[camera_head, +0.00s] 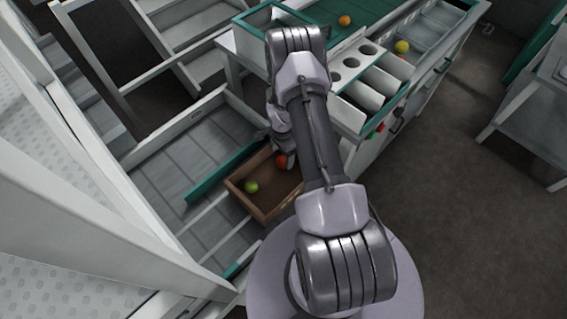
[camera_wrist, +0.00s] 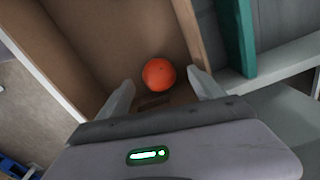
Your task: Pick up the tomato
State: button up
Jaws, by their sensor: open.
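A red-orange tomato (camera_wrist: 159,74) lies on the floor of a brown open box, between and just beyond the fingertips of my gripper (camera_wrist: 162,88) in the wrist view. My gripper is open, with nothing held. In the head view the red tomato (camera_head: 282,160) sits at the far side of the box (camera_head: 262,218), partly covered by my arm. The fingertips are mostly hidden in the head view.
The box wall (camera_wrist: 190,32) stands close to my right finger in the wrist view. A green rail (camera_wrist: 237,40) runs beyond it. A sorting bench (camera_head: 352,118) with round holes stands behind my arm; a yellow tomato (camera_head: 402,47) and an orange one (camera_head: 344,20) lie on it.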

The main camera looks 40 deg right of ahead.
aim_at(283, 158)
notch_tip(283, 158, down, 5)
jog(key=shift+s+d+r+b, duration=0.1)
jog(key=shift+b, duration=0.95)
jog(key=shift+r, duration=0.1)
jog(key=c, duration=1)
